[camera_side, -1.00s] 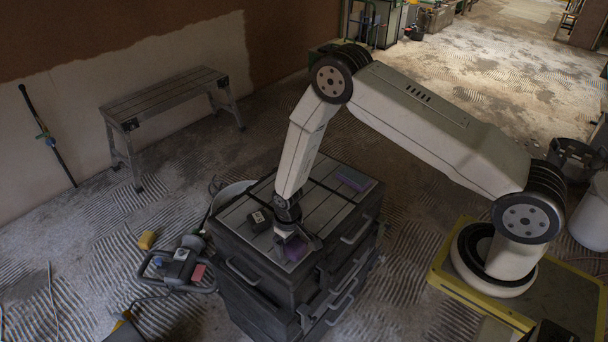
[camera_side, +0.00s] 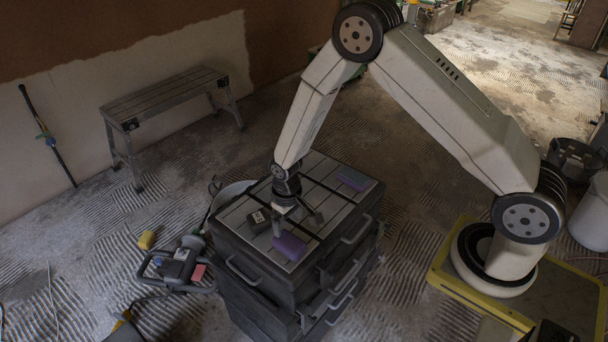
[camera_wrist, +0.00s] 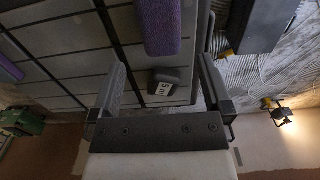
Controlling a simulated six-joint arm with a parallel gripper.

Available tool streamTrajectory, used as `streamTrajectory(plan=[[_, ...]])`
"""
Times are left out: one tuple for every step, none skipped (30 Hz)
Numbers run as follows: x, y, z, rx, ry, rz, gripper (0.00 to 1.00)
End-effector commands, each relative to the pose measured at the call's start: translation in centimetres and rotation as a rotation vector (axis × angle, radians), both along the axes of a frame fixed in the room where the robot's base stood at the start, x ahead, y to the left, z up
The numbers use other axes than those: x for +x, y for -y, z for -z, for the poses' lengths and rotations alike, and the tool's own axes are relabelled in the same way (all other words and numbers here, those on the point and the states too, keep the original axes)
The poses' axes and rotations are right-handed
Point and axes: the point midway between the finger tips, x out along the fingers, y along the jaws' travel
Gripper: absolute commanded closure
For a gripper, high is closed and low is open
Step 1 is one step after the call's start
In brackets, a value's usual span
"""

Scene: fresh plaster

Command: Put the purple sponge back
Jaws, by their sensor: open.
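A purple sponge (camera_side: 289,246) lies on the gridded top of the dark tool chest (camera_side: 237,211), near its front edge. In the wrist view the sponge (camera_wrist: 160,27) shows at the top middle, cut by the frame edge. A second purple piece (camera_side: 352,180) lies at the far right of the chest top; its edge shows at the left of the wrist view (camera_wrist: 8,68). My gripper (camera_side: 298,222) is just above the nearer sponge, apart from it, with its fingers spread. In the wrist view my gripper (camera_wrist: 161,82) has nothing held between its fingers.
A small dark block with a white number label (camera_side: 259,219) sits on the chest top left of the sponge; it also shows in the wrist view (camera_wrist: 165,85). A yellow block (camera_side: 146,240) and a power tool (camera_side: 180,266) lie on the floor at left.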

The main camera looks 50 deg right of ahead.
Motion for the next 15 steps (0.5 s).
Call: streamTrajectory(plan=[[0.0, 0.0, -0.7, 0.000, 0.001, 0.000, 0.00], [0.0, 0.0, -1.0, 0.000, 0.002, 0.000, 0.00], [0.0, 0.0, -1.5, 0.000, 0.002, 0.000, 0.00], [0.0, 0.0, -1.8, 0.000, 0.002, 0.000, 0.00], [0.0, 0.0, -2.0, 0.000, 0.002, 0.000, 0.00], [0.0, 0.0, -2.4, 0.000, 0.001, 0.000, 0.00], [0.0, 0.0, -2.6, 0.000, 0.000, 0.000, 0.00], [0.0, 0.0, -2.8, 0.000, 0.000, 0.000, 0.00], [0.0, 0.0, -3.0, 0.000, 0.000, 0.000, 0.00], [0.0, 0.0, -3.1, 0.000, 0.000, 0.000, 0.00], [0.0, 0.0, -3.3, 0.000, 0.000, 0.000, 0.00], [0.0, 0.0, -3.4, 0.000, 0.000, 0.000, 0.00], [0.0, 0.0, -3.4, 0.000, 0.000, 0.000, 0.00], [0.0, 0.0, -3.5, 0.000, 0.000, 0.000, 0.00], [0.0, 0.0, -3.5, 0.000, -0.001, 0.000, 0.00]])
